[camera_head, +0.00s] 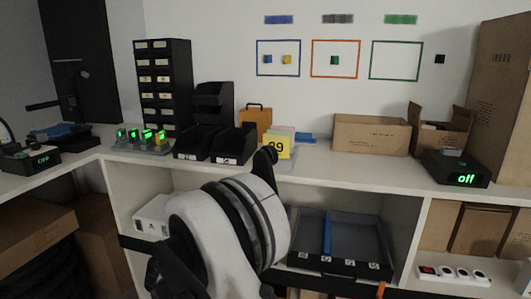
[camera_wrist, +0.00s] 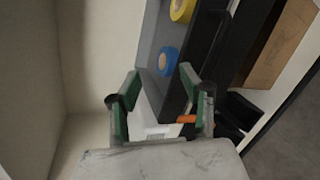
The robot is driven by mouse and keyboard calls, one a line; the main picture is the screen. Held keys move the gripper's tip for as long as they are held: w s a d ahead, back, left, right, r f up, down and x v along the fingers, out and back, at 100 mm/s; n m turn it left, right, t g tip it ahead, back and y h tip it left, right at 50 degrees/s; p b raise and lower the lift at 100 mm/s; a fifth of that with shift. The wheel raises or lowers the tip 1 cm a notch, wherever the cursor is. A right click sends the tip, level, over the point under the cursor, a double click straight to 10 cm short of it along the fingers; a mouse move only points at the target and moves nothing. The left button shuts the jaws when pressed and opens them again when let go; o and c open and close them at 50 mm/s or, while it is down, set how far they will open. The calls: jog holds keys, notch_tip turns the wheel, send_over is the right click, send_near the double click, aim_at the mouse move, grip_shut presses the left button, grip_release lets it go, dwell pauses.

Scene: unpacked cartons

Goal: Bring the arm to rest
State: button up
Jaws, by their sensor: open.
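My gripper (camera_wrist: 159,73) shows in the wrist view with its two green-and-grey fingers spread apart. Nothing is between the fingers. Beyond the fingertips are a blue roll (camera_wrist: 168,61) and a yellow roll (camera_wrist: 182,10) on a grey surface with a dark edge. A small orange piece (camera_wrist: 187,119) shows beside the right finger. In the head view my arm fills the lower middle, in front of the shelf unit, and hides part of it. I cannot make out the gripper's fingers there.
A tall carton (camera_head: 502,60) stands at right.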

jog(key=s+d+r+m+g, duration=0.2)
jog(key=d+r+m+g, duration=0.15)
jog(key=d+r, duration=0.95)
jog(key=s+d+r+m+g+y, duration=0.1)
jog(key=s+d+r+m, duration=0.2)
jog(key=d, duration=0.4)
jog(key=s+d+r+m+g+y, duration=0.1)
jog(key=s+d+r+m, duration=0.1)
jog(key=s+d, duration=0.45)
jog(key=s+d+m+y, duration=0.1)
jog(key=s+d+m, duration=0.3)
jog(key=s, duration=0.5)
jog(key=s+d+m+y, duration=0.1)
jog(key=s+d+m, duration=0.25)
jog(key=s, duration=0.55)
jog(key=s+d+m+y, duration=0.1)
jog(key=s+d+m, duration=0.3)
jog(key=s, duration=0.5)
notch_tip(320, 180, up, 18)
jog(key=n+p, duration=0.1)
jog(key=p, duration=1.7)
jog(key=shift+d+f+g, duration=0.15)
jog(key=shift+d+g, duration=0.2)
jog(key=shift+d, duration=0.1)
